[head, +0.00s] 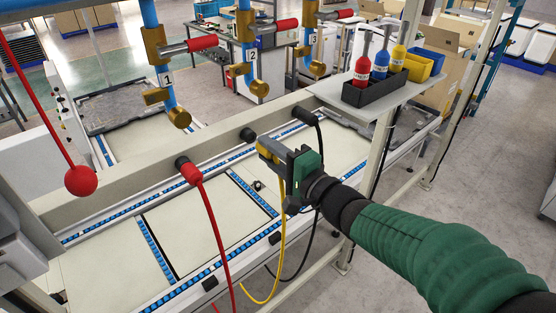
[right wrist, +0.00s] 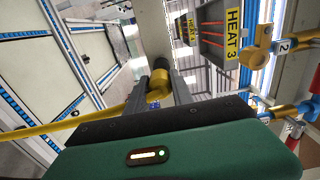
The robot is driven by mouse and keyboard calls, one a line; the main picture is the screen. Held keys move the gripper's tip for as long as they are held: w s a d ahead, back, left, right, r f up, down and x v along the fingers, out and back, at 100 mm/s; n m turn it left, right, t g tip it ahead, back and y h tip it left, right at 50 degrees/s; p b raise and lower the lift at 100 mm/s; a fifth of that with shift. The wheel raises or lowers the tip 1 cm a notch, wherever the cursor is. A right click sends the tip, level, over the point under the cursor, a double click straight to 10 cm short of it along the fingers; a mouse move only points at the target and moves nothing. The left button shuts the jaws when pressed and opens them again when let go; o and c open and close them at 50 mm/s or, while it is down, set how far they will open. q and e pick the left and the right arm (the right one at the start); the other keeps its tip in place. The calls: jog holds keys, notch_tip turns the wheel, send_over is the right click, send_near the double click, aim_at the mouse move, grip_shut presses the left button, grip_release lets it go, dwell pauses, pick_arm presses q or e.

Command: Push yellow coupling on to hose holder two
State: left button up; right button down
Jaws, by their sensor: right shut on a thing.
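My right gripper (head: 278,160) is shut on the yellow coupling (head: 266,146), whose yellow hose (head: 282,230) hangs down below. In the right wrist view the yellow coupling (right wrist: 157,92) sits between the two fingers (right wrist: 160,92). A bare black hose holder (head: 248,134) sticks out of the beam just behind and left of the coupling. In the right wrist view a black round end (right wrist: 161,63) lies right beyond the coupling; I cannot tell whether they touch. My left gripper is not in view.
The red coupling (head: 190,172) sits on the beam (head: 120,187) to the left, the black coupling (head: 305,115) to the right. Numbered pipes with red-handled valves (head: 200,43) hang above. A black tray (head: 372,92) of bottles stands on a shelf. A red ball (head: 81,180) hangs at left.

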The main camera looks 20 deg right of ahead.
jog(key=shift+w+a+r+b, duration=0.1)
jog(key=shift+w+a+b, duration=0.25)
jog(key=shift+w+a, duration=0.2)
jog(key=shift+w, duration=0.25)
jog(key=shift+w+d, duration=0.2)
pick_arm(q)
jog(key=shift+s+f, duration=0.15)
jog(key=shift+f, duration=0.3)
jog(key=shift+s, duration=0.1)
pick_arm(e)
jog(key=shift+s, duration=0.2)
jog(key=shift+a, duration=0.1)
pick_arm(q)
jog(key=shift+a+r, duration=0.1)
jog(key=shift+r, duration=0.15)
pick_arm(e)
jog(key=shift+a, duration=0.1)
jog(key=shift+p, duration=0.35)
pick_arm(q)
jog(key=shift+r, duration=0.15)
